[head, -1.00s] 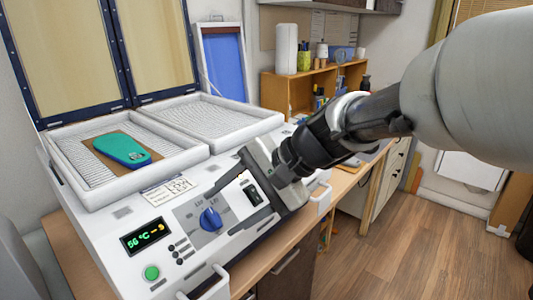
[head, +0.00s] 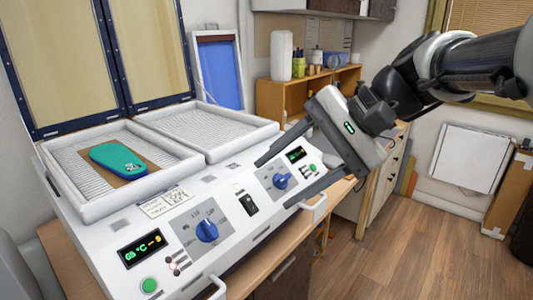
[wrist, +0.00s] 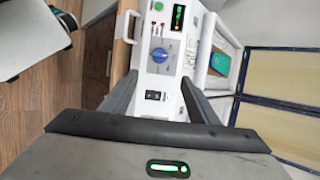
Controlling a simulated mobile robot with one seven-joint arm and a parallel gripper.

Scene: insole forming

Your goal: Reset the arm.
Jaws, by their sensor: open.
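My gripper (head: 276,178) is open and empty, in front of the right part of the forming machine's white control panel (head: 222,198) in the head view. Its two dark fingers are spread wide and point left. In the wrist view the fingers (wrist: 160,98) point toward the panel, with nothing between them. The arm reaches in from the upper right. A teal insole (head: 117,158) lies on a brown board in the left tray; it also shows in the wrist view (wrist: 220,64).
The right tray (head: 205,128) is empty. Two framed lids (head: 60,60) stand open behind the trays. Blue knobs (head: 207,230) and lit displays (head: 138,249) sit on the panel. A wooden shelf (head: 293,95) stands behind. Open floor lies at the right.

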